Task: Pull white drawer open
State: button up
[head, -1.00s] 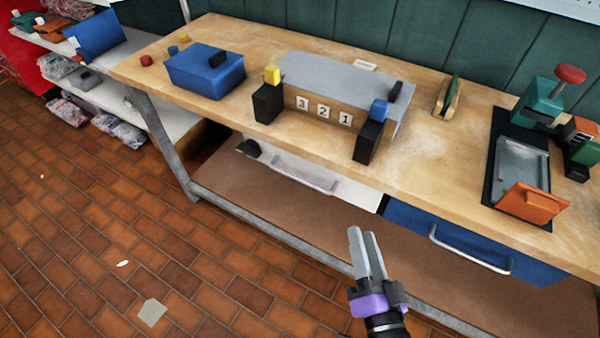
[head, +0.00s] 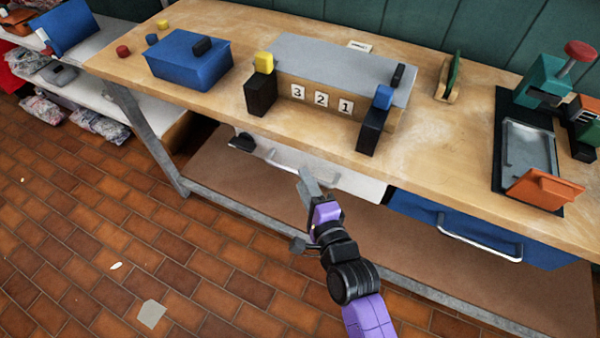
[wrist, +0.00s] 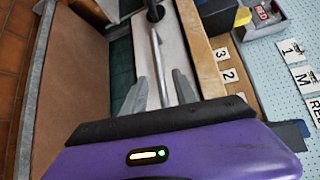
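The white drawer (head: 357,184) sits under the tabletop, left of the blue drawer, and looks closed. Its pale bar handle (head: 285,163) is partly hidden by my gripper (head: 305,172) in the head view. In the wrist view the white drawer front (wrist: 177,45) and its handle (wrist: 157,60) run away from my gripper (wrist: 160,76). The fingers there are apart and empty, with the near end of the bar appearing between them. I cannot tell whether the fingertips reach around the bar or stop short of it.
The blue drawer (head: 470,225) with its own handle is to the right. A metal frame rail (head: 235,206) and lower shelf lie below. Numbered tiles (head: 321,100), black blocks and a blue box (head: 190,65) stand on the tabletop.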

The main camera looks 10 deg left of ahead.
jog(key=shift+x, duration=1.7)
grip_shut()
